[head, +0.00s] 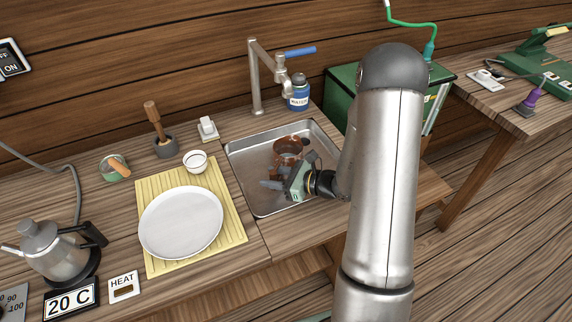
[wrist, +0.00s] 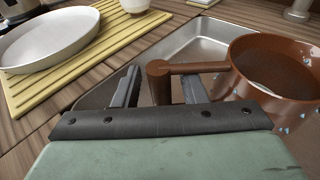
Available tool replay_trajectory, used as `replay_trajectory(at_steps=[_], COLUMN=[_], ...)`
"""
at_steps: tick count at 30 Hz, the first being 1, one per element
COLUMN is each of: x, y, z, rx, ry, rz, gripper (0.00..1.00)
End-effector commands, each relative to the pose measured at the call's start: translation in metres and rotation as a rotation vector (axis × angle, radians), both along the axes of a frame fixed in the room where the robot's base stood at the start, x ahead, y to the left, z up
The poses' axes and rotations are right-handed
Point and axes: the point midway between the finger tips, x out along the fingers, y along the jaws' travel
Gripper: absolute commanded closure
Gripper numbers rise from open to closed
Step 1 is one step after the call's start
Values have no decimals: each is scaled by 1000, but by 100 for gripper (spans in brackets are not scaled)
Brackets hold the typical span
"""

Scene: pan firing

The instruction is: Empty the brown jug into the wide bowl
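The brown jug (head: 287,147) sits in the metal sink, upright as far as I can tell. In the wrist view its round body (wrist: 275,72) is at the right, with a straight brown handle (wrist: 195,68) reaching left. My gripper (head: 272,184) is low in the sink, on the near side of the jug. In the wrist view its two fingers (wrist: 160,92) stand apart on either side of the handle's thick end, with gaps showing. The wide white bowl (head: 181,222) lies on a yellow slatted mat left of the sink, and it also shows in the wrist view (wrist: 48,38).
The sink (head: 240,180) has raised rims, and a tap (head: 256,80) stands behind it. A small white cup (head: 196,161) is behind the bowl.

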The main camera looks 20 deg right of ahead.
Motion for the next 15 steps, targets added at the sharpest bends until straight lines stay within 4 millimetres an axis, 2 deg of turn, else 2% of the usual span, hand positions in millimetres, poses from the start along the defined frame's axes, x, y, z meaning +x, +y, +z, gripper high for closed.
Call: replay_trajectory(at_steps=[2,5,6,15], x=[0,0,0,0], y=[0,0,0,0], z=[0,0,0,5], rx=[0,0,0,0], ry=[-1,-1,-1,-4], rz=[0,0,0,1], gripper=[62,87,98,100])
